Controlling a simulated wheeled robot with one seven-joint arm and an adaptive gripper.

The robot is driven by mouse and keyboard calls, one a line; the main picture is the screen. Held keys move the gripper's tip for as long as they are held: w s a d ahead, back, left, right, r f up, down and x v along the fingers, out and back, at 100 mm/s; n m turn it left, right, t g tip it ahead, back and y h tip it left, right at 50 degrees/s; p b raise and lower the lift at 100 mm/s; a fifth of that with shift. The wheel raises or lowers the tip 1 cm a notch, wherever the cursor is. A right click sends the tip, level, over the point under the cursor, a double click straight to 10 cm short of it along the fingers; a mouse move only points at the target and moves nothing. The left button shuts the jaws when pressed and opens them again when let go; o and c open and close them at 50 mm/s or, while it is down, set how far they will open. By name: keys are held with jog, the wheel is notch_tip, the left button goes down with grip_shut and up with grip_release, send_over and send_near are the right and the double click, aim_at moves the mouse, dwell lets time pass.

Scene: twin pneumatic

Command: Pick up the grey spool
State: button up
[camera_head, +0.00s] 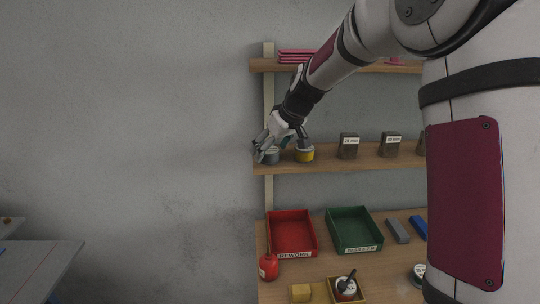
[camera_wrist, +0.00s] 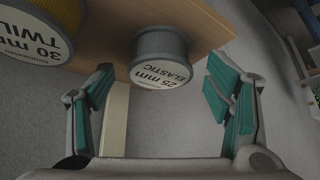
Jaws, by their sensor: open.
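The grey spool (camera_wrist: 159,58) stands on the wooden shelf in the wrist view, with a white label reading 25 mm ELASTIC. In the head view it shows small and partly covered by my gripper at the left end of the middle shelf (camera_head: 271,156). My gripper (camera_wrist: 160,88) is open, its two teal-padded fingers apart on either side of the spool, with nothing held. In the head view my gripper (camera_head: 263,148) is at the shelf's left end. A yellow spool (camera_head: 304,154) stands just right of the grey one; it also shows in the wrist view (camera_wrist: 55,12), labelled 30 mm TWILL.
Dark labelled boxes (camera_head: 349,147) stand farther right on the same shelf (camera_head: 350,164). Below are a red tray (camera_head: 291,231), a green tray (camera_head: 354,228) and a red oil can (camera_head: 268,266) on a bench. The wall left of the shelf is clear.

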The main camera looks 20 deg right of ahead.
jog(key=c, duration=1.3)
jog(key=shift+c, duration=0.2)
jog(key=shift+r, duration=0.15)
